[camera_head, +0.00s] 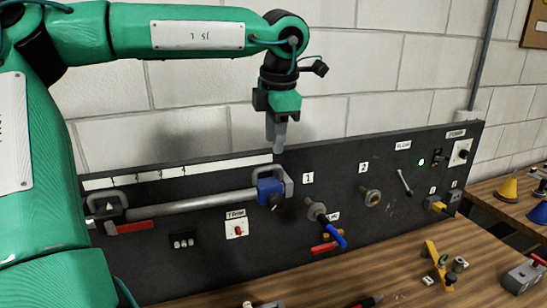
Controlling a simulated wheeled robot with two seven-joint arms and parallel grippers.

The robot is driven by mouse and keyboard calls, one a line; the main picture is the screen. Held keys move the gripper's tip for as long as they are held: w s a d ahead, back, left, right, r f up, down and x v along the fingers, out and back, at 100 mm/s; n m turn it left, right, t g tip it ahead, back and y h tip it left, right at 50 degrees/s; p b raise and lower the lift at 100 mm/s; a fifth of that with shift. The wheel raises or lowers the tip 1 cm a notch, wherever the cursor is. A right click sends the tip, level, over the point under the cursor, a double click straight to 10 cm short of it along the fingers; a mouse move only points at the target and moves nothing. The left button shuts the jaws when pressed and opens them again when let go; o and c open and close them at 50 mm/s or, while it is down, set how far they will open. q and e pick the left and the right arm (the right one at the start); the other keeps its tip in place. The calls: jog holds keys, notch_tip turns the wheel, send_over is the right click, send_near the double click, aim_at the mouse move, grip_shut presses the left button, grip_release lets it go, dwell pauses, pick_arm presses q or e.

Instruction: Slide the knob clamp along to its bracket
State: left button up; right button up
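A blue clamp block (269,192) with a dark knob sits on the right end of a silver rail (190,206) on the black panel. I take it to be the knob clamp. A grey handle-shaped bracket (286,178) stands right at the blue block; whether they touch is unclear. Another grey bracket (103,205) is at the rail's left end. My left gripper (277,146) points down above the blue block, apart from it, with no object visible in it. Its fingers overlap in this view, so their opening is unclear. My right gripper is not in view.
The black panel (300,265) carries a blue-handled valve (329,226), a brass fitting (370,197), switches and a green light (421,162). Several loose parts, including a yellow piece (435,258), lie on the wooden bench (400,270). A white block wall is behind.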

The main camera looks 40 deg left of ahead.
pick_arm(q)
notch_tip(320, 180, up, 8)
jog(key=d+b, duration=0.1)
jog(key=shift+s+d, duration=0.25)
jog(key=shift+s, duration=0.15)
